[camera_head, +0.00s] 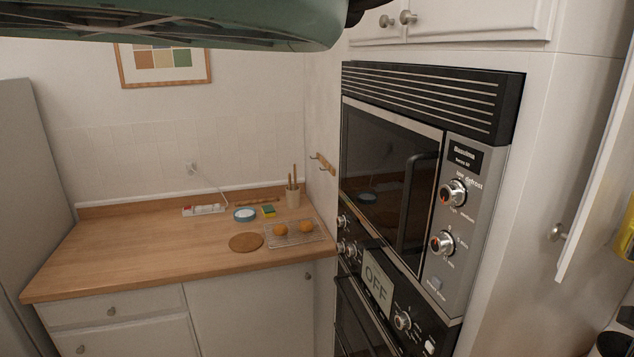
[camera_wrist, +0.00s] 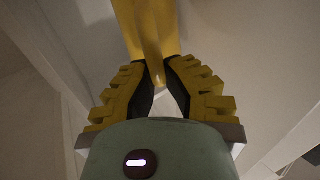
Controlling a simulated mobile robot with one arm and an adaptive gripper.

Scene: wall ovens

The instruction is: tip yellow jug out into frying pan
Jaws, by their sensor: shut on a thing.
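In the wrist view my gripper (camera_wrist: 160,72) has its stepped yellow fingers closed on a narrow part of the yellow jug (camera_wrist: 152,28). The jug extends beyond the fingertips to the top edge, so most of it is cut off. I cannot tell its tilt or what is inside. In the head view a yellow piece shows at the right edge, too cut off to tell whether it is jug or finger. I see no frying pan in either view.
The wooden counter (camera_head: 130,250) holds a round board (camera_head: 246,243), a rack with two buns (camera_head: 295,234), a blue-rimmed dish (camera_head: 245,214), a sponge (camera_head: 268,211), a utensil pot (camera_head: 292,196) and a power strip (camera_head: 204,210). Wall ovens (camera_head: 395,180) stand right of it. The counter's left is clear.

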